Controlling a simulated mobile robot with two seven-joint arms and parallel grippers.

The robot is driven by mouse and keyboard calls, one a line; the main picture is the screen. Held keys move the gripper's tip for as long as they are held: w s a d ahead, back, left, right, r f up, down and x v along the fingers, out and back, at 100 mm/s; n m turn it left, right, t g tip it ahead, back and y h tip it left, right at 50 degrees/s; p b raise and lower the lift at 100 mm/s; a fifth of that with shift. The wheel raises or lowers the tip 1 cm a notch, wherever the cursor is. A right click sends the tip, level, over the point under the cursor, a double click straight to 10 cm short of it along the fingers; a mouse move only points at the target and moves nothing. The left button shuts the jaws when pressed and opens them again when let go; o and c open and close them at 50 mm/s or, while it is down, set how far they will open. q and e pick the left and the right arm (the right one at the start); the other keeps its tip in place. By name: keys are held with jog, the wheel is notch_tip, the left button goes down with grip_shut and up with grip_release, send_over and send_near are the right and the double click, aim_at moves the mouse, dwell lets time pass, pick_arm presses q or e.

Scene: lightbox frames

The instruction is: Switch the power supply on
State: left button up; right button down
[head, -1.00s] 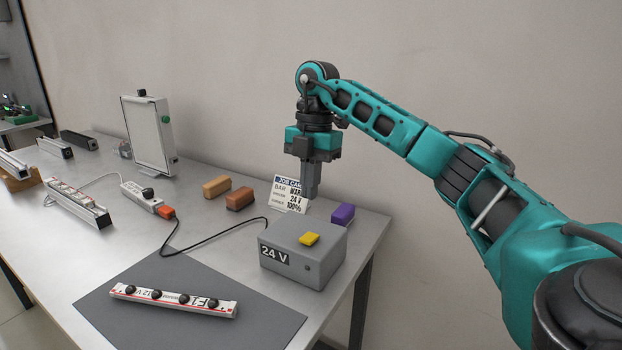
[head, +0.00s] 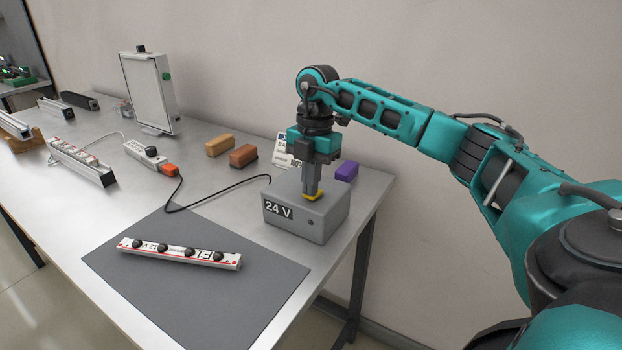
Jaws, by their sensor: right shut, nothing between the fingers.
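The power supply (head: 325,222) is a grey box marked "24 V" near the table's right edge. Its yellow switch (head: 317,197) is on the top face. My right gripper (head: 312,193) is shut and empty, pointing straight down with its fingertips at the switch, seemingly touching it. The fingers hide part of the switch, so I cannot tell whether it is pressed down. A small dark dot (head: 311,223) shows on the front face, with no visible glow. My left gripper is not in view.
A black cable (head: 215,199) runs from the supply to an orange connector (head: 170,169). A light bar (head: 180,252) lies on the grey mat (head: 205,305). Orange (head: 220,144), brown (head: 243,156) and purple (head: 346,171) blocks and a partly hidden job card (head: 282,158) stand behind.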

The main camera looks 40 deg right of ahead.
jog(key=shift+s+a+f+h, duration=0.1)
jog(key=shift+a+f+h, duration=0.05)
jog(key=shift+h, duration=0.15)
jog(key=shift+s+a+h+p, duration=0.1)
jog(key=shift+a+h+p, duration=0.2)
jog(key=shift+p, duration=0.4)
jog(key=shift+d+f+b, duration=0.1)
jog(key=shift+f+b, duration=0.25)
jog(key=shift+d, duration=0.1)
